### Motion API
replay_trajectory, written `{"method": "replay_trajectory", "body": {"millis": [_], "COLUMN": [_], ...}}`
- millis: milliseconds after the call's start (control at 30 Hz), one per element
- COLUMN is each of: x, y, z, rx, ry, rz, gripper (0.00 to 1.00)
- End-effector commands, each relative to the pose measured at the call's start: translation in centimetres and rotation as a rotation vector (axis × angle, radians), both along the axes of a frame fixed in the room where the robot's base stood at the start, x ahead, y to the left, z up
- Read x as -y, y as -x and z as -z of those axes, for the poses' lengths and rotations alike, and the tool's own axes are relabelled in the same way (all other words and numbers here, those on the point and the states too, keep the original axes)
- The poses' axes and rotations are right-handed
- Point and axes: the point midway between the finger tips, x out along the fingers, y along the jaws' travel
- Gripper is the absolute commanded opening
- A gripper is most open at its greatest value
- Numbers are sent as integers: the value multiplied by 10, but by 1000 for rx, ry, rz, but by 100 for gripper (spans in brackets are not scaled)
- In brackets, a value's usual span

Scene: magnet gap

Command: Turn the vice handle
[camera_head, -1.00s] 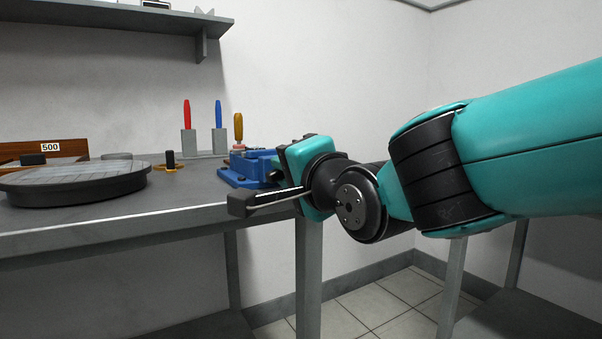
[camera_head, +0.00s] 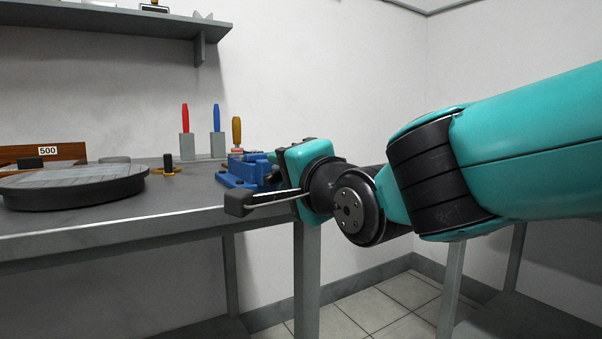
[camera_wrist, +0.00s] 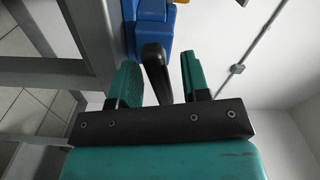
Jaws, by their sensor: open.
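The blue vice (camera_head: 240,172) sits at the right end of the grey workbench. It also shows at the top of the wrist view (camera_wrist: 148,12). The black vice handle (camera_wrist: 155,68) points from the vice toward my gripper. My gripper (camera_wrist: 160,84) is open, with its two green fingers on either side of the handle's end. I see a gap on each side, so the fingers do not appear to grip it. In the head view my gripper (camera_head: 284,160) is beside the vice, and its fingers and the handle are mostly hidden behind my wrist.
The bench (camera_head: 150,222) holds a round dark plate (camera_head: 75,190) at the left. Red (camera_head: 185,118), blue (camera_head: 216,118) and amber-handled (camera_head: 236,130) tools stand upright behind the vice. A shelf (camera_head: 90,20) is on the wall above.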

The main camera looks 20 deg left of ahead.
Motion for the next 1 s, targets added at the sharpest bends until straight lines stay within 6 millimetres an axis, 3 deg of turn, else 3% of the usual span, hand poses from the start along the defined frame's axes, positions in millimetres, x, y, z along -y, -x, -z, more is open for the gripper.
{"method": "replay_trajectory", "body": {"millis": [233,700,1000], "x": [16,103,131], "y": [14,89,112], "z": [-2,-2,-1], "rx": [1,0,0], "ry": [1,-1,0], "rz": [0,-1,0], "gripper": [43,43,43]}}
